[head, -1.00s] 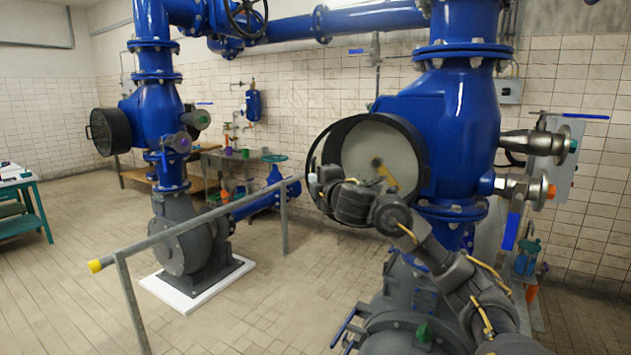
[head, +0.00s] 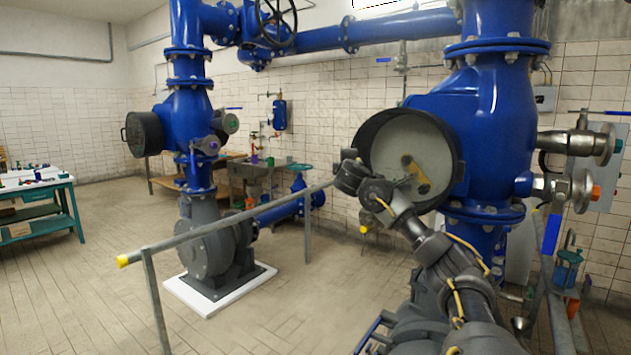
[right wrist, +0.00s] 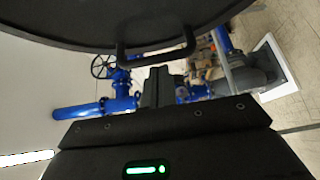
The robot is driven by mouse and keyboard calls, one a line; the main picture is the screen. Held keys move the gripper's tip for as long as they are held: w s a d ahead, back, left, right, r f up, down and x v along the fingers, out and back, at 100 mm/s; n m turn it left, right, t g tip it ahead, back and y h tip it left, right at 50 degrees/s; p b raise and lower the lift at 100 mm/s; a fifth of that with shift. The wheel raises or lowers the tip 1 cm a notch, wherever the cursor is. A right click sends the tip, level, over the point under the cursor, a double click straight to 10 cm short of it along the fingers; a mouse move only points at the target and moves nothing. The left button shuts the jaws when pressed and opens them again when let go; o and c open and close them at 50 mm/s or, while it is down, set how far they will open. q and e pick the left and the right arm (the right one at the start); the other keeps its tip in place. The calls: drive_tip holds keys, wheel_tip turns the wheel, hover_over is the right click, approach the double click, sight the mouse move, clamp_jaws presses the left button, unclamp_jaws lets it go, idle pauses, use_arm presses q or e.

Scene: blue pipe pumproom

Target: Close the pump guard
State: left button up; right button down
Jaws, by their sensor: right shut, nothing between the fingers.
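The pump guard is the dark round cover at the blue pump housing on the right. In the head view, its round opening (head: 397,143) shows a pale inner disc with a brownish-yellow part. I cannot clearly separate the cover from the dark rim. In the right wrist view, a dark round guard (right wrist: 150,18) with a bar handle (right wrist: 157,50) fills the top. My right gripper (head: 348,176) is at the lower left of the opening, shut and empty; in the right wrist view its fingers (right wrist: 158,85) are just below the handle. I cannot tell whether they touch. My left gripper is out of view.
A grey handrail (head: 225,222) with a yellow end runs across the front. A second blue pump (head: 182,120) with a dark round cover (head: 143,134) stands at left. A green table (head: 40,208) is far left. Valves (head: 578,148) stick out at right. Floor at front left is clear.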

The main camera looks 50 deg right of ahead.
drive_tip(key=w+a+b+v, duration=0.1)
drive_tip(key=w+b+v, duration=0.1)
drive_tip(key=v, duration=1)
drive_tip(key=shift+a, duration=0.65)
drive_tip(key=shift+s, duration=0.15)
